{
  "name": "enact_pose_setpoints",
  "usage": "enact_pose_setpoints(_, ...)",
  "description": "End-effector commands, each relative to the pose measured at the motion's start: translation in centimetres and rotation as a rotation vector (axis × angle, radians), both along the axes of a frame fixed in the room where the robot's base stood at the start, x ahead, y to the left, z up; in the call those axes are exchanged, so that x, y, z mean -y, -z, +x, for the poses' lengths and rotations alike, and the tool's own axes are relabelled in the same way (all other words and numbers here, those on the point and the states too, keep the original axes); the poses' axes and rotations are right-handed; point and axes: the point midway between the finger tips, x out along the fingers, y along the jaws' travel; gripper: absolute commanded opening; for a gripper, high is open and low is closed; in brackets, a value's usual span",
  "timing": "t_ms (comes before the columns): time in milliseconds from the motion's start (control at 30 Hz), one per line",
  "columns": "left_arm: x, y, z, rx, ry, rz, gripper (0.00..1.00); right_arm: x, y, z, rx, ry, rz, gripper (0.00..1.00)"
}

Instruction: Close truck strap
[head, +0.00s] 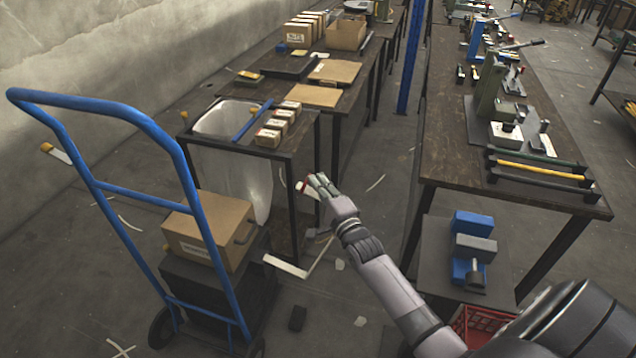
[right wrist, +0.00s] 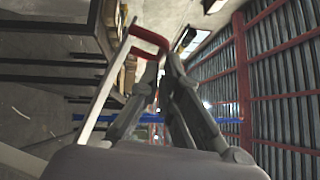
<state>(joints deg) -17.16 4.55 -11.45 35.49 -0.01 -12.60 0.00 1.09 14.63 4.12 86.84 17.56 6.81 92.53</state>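A blue hand truck (head: 150,215) stands at the left with a closed cardboard box (head: 207,232) on a dark case (head: 222,285). A white strap (head: 318,256) runs from low on the truck's right side up towards my right gripper (head: 315,182). The strap's red end piece (head: 302,187) is at the fingertips. In the right wrist view, the red U-shaped end (right wrist: 150,40) sits between the nearly closed fingers, with the white strap hanging from it. A short white strap piece with an orange tip (head: 46,148) shows left of the truck. My left gripper is not in view.
A dark table (head: 300,150) with small boxes and a plastic-wrapped sheet stands behind the truck. A workbench (head: 450,150) with presses runs along the right. Loose strips lie on the floor. A concrete wall (head: 90,50) is at the left.

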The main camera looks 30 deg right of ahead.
Motion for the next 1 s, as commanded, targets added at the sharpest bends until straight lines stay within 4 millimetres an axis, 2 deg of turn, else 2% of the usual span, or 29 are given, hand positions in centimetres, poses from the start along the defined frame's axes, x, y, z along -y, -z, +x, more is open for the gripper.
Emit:
enact_pose_setpoints(33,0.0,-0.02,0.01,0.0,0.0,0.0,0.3,-0.28,0.49,0.04,-0.012,-0.003,0.001,0.0)
enact_pose_setpoints(300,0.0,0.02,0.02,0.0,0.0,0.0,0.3,-0.36,0.71,0.03,-0.016,-0.004,0.001,0.0)
enact_pose_setpoints(1000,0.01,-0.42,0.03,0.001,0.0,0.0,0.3,-0.19,0.3,0.85,-0.04,-0.005,-0.017,0.0)
